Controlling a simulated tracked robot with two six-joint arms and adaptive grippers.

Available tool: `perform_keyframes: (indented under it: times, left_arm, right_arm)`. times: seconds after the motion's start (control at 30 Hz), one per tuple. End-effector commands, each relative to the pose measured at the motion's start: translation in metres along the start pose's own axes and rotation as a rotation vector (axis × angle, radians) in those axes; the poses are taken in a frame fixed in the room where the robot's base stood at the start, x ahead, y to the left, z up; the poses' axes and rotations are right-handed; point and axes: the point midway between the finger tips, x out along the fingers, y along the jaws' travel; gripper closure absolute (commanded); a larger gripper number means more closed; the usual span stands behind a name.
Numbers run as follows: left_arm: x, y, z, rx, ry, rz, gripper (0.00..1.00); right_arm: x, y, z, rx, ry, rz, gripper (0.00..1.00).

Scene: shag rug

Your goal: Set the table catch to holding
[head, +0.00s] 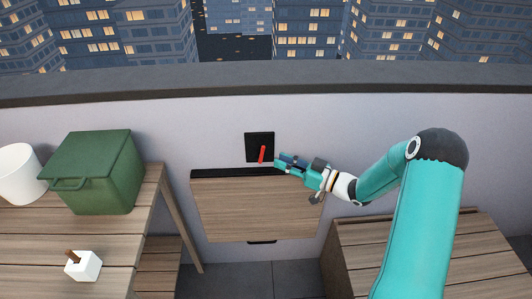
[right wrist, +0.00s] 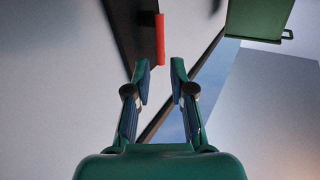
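The catch is a red lever (head: 262,154) on a black square plate (head: 255,141) on the grey wall. The lever stands nearly upright, its top tilted slightly right. Just below is a black rail (head: 215,174) with a wooden table leaf (head: 255,208) that looks hung down against the wall. My right gripper (head: 279,163) is just right of the lever, close to the plate. In the right wrist view my right gripper (right wrist: 160,74) is open and empty; the red lever (right wrist: 160,38) is ahead of the fingertips, apart from them. My left gripper is not in view.
A wooden table on the left holds a green lidded box (head: 98,172), a white round container (head: 20,172) and a white block with a brown peg (head: 83,265). A slatted wooden surface (head: 350,255) is at lower right. A ledge (head: 250,78) runs along the wall top.

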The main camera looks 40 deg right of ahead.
Motion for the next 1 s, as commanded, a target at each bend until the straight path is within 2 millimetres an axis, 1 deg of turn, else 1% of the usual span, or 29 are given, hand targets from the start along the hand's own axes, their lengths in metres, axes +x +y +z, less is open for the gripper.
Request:
perform_keyframes:
  times: [0.03, 0.1, 0.2, 0.3, 0.4, 0.5, 0.77, 0.9, 1.0]
  left_arm:
    - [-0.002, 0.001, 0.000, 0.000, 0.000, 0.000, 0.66]
    - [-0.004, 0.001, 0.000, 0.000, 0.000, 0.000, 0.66]
    - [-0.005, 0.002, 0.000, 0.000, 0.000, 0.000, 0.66]
    - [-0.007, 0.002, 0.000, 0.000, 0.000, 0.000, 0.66]
    - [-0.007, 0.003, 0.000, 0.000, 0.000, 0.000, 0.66]
    - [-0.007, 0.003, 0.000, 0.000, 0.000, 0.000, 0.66]
    - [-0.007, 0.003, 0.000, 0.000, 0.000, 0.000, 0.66]
    - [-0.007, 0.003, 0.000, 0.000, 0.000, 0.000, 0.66]
    - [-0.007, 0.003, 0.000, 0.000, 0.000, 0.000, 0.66]
  right_arm:
    - [0.012, -0.002, -0.001, 0.001, 0.001, -0.005, 0.77]
    - [0.025, -0.001, -0.001, 0.000, 0.001, -0.004, 0.77]
    - [0.042, -0.001, -0.001, 0.001, 0.001, -0.003, 0.77]
    - [0.053, -0.001, -0.001, 0.000, 0.000, -0.001, 0.77]
    - [0.060, -0.001, 0.000, 0.001, 0.000, -0.001, 0.77]
    - [0.064, -0.001, 0.000, 0.001, 0.000, -0.001, 0.77]
    - [0.064, -0.001, 0.000, 0.001, 0.000, -0.001, 0.77]
    - [0.065, -0.001, 0.000, 0.001, 0.000, -0.001, 1.00]
    - [0.065, -0.001, 0.000, 0.001, 0.000, -0.001, 1.00]
